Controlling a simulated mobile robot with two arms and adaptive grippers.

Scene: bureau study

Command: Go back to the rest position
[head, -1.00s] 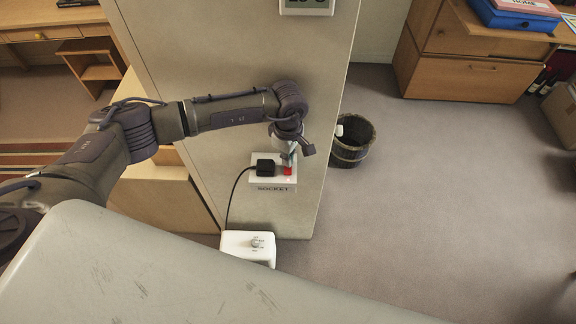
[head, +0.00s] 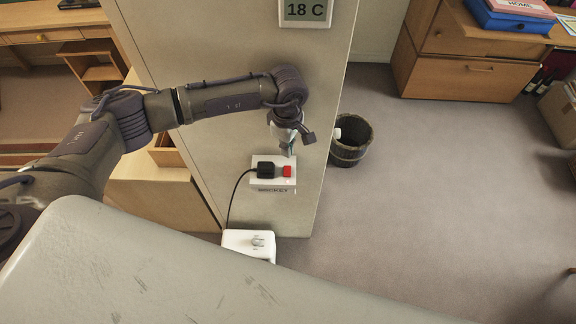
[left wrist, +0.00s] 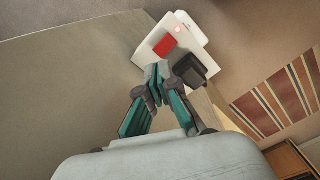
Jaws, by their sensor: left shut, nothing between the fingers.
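My left arm reaches in from the left in the head view, and its gripper (head: 289,151) is shut and empty in front of the panel, just above the socket plate (head: 259,182). The plate carries a black plug (head: 266,170) and a red switch (head: 288,170). In the left wrist view the shut fingertips (left wrist: 160,75) point toward the plate (left wrist: 150,48), near the red switch (left wrist: 165,47) and the black plug (left wrist: 189,70). A gap shows between fingertips and switch in the head view. My right gripper is not in view.
A white device (head: 248,243) stands on the floor at the end of the black cable. A display reading 18 C (head: 305,11) is higher on the grey panel (head: 230,50). A dark bucket (head: 350,142) stands right of the panel. The carpet (head: 430,190) on the right is open.

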